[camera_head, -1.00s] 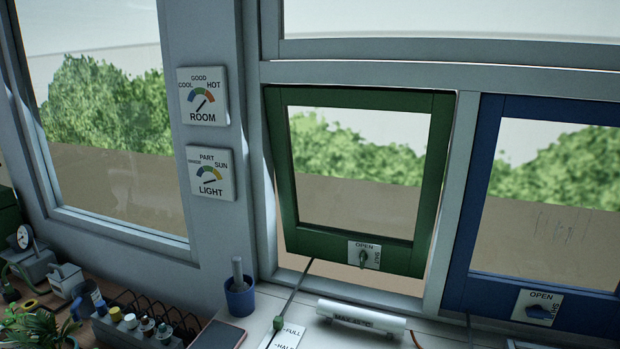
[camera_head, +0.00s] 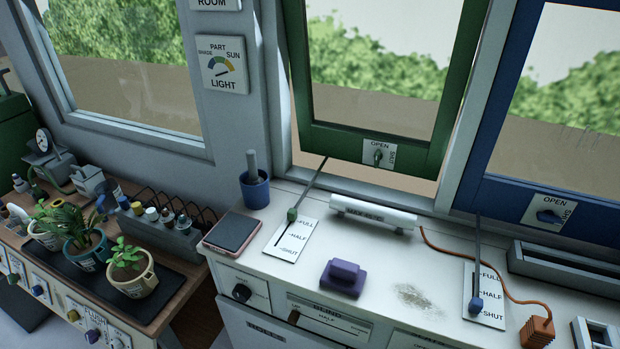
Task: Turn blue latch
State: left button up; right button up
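The blue latch (camera_head: 548,216) is a small blue knob on a white plate marked OPEN and SHUT, at the bottom of the blue window frame (camera_head: 500,198) on the right. The knob appears to lie roughly sideways; its exact setting is hard to read. The blue window looks closed. A green latch (camera_head: 378,155) on a similar plate sits on the green window frame (camera_head: 340,138), which is tilted open at the bottom. Neither of my grippers shows in the head view.
On the white counter (camera_head: 300,190) stand a blue cup (camera_head: 255,188), a phone (camera_head: 232,231), a purple block (camera_head: 343,277), a white roll (camera_head: 374,213) and a grey trough (camera_head: 565,265). A blue-knobbed slider (camera_head: 476,304) is below the blue window. Potted plants (camera_head: 85,245) stand at left.

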aim_at(548, 216)
jog(key=z, duration=1.25)
jog(key=k, duration=0.5)
